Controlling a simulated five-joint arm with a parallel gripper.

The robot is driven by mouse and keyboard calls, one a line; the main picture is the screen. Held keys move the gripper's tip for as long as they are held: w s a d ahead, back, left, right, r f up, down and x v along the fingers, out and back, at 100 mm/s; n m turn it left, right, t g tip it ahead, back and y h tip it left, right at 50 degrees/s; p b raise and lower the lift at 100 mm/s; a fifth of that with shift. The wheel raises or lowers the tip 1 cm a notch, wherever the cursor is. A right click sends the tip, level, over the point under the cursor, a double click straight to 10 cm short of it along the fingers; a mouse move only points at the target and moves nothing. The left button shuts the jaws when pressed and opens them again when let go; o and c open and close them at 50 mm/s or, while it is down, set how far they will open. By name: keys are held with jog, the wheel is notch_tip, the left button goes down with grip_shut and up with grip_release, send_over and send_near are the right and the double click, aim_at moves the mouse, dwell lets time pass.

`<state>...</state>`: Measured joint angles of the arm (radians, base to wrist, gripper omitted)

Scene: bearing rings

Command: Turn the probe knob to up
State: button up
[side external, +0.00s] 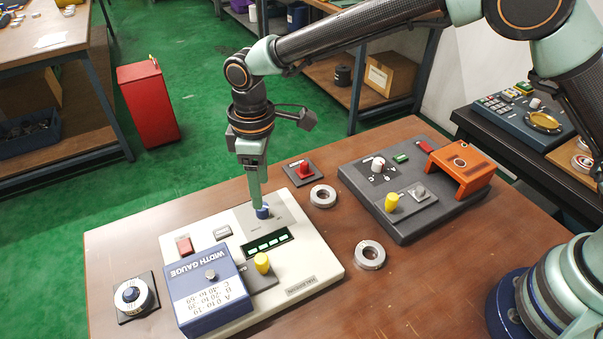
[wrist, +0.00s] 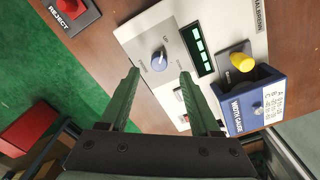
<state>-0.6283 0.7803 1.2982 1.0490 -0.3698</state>
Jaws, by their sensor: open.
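My gripper (side external: 258,204) points down at the knob in the side view. In the wrist view my gripper (wrist: 159,74) is open, one green finger on each side of the knob. I cannot tell whether a finger touches it.
A red REJECT button (side external: 304,171), metal rings (side external: 370,255) and a dark grey panel (side external: 350,176) stand nearby.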

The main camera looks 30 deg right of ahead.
aim_at(266, 205)
notch_tip(266, 205, up, 7)
dwell(0.3)
jog(key=s+d+r+m+t, duration=0.1)
jog(key=s+d+r+m, duration=0.15)
jog(key=d+r, duration=0.45)
jog(key=s+d+r+m+t, duration=0.1)
jog(key=d+r+m+t, duration=0.15)
jog(key=d, duration=0.85)
jog(key=s+d+m+t, duration=0.2)
jog(key=s+d+m, duration=0.4)
jog(key=s+d, duration=0.3)
jog(key=d, duration=0.3)
jog(key=shift+s+d+f, duration=0.2)
jog(key=shift+s+f, duration=0.1)
jog(key=shift+s, duration=0.1)
